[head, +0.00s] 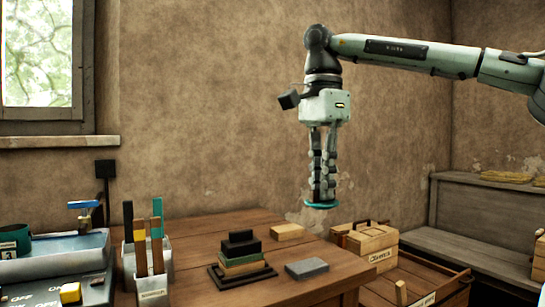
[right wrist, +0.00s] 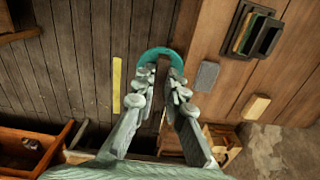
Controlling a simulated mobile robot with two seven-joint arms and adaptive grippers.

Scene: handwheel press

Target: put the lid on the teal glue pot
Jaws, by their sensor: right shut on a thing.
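My right gripper (head: 323,192) points down and is shut on a teal round lid (head: 321,205), held in the air at the right end of the wooden table. In the right wrist view the lid (right wrist: 152,57) shows at the fingertips of the gripper (right wrist: 160,75), partly hidden by the fingers. A dark teal-green round vessel (head: 14,238) with a numbered label stands at the far left, cut off by the picture edge. I cannot tell whether it is the glue pot. My left gripper is not in view.
Wooden boxes (head: 372,243) stand right of the table. A blue-grey tray (head: 60,250) is at left.

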